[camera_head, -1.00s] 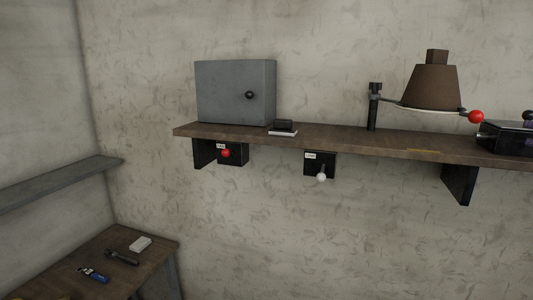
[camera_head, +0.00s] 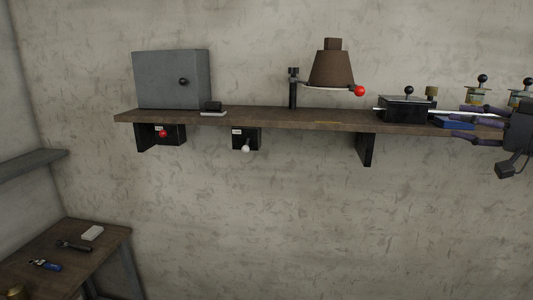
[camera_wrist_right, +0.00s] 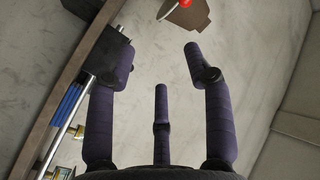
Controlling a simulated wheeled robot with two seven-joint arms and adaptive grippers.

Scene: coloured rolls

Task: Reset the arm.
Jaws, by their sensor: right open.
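My right gripper (camera_head: 462,122) is at the right edge of the head view, in front of the right part of the wall shelf. Its purple fingers point left and are spread apart. In the right wrist view, the open fingers (camera_wrist_right: 157,62) hold nothing between them, with the pale wall behind. A black box with a knobbed lever (camera_head: 403,108) and a metal rod is on the shelf to the left of the gripper. My left gripper is not in view.
The wooden shelf (camera_head: 270,119) carries a grey cabinet (camera_head: 171,80), a brown cone on a stand (camera_head: 330,70) and a blue item (camera_head: 452,123). Two small black boxes with knobs (camera_head: 171,136) (camera_head: 246,138) hang below. A low table (camera_head: 85,262) stands at lower left.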

